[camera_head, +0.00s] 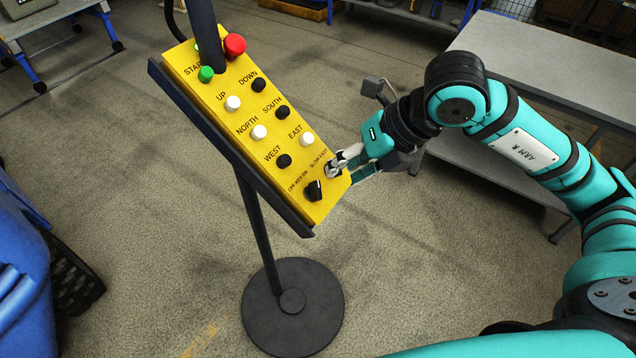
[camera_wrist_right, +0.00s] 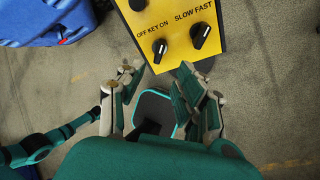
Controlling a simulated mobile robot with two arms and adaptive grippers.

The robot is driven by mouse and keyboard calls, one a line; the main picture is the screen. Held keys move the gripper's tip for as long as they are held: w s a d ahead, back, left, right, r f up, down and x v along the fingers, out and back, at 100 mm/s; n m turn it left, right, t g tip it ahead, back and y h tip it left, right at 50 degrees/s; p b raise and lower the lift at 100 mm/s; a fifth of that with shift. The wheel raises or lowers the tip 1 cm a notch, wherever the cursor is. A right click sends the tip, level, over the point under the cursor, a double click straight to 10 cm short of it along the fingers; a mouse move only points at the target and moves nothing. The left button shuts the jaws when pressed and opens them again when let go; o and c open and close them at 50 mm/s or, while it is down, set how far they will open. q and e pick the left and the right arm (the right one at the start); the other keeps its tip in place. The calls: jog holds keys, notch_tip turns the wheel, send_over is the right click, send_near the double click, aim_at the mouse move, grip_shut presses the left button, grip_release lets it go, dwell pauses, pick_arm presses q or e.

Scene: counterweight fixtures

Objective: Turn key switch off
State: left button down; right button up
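The key switch (camera_head: 314,190) is a black knob at the lower end of the yellow control panel (camera_head: 240,105), labelled OFF KEY ON. It also shows in the right wrist view (camera_wrist_right: 160,50), where its pale mark seems to lean toward ON; this is small. My right gripper (camera_head: 346,160) is at the panel's lower right edge, close to the SLOW FAST knob (camera_wrist_right: 200,35), which it partly hides in the head view. In the wrist view its fingers (camera_wrist_right: 157,82) are apart with nothing between them, just short of the key switch. My left gripper is not seen.
The panel tilts on a black stand with a round base (camera_head: 292,305). A red button (camera_head: 235,45) and several black, white and green buttons sit farther up. A grey table (camera_head: 560,75) is at right, a blue bin (camera_head: 22,270) at left. Open floor surrounds the stand.

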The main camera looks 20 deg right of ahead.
aim_at(319, 189)
jog(key=p+x, duration=0.2)
jog(key=x, duration=0.8)
grip_shut()
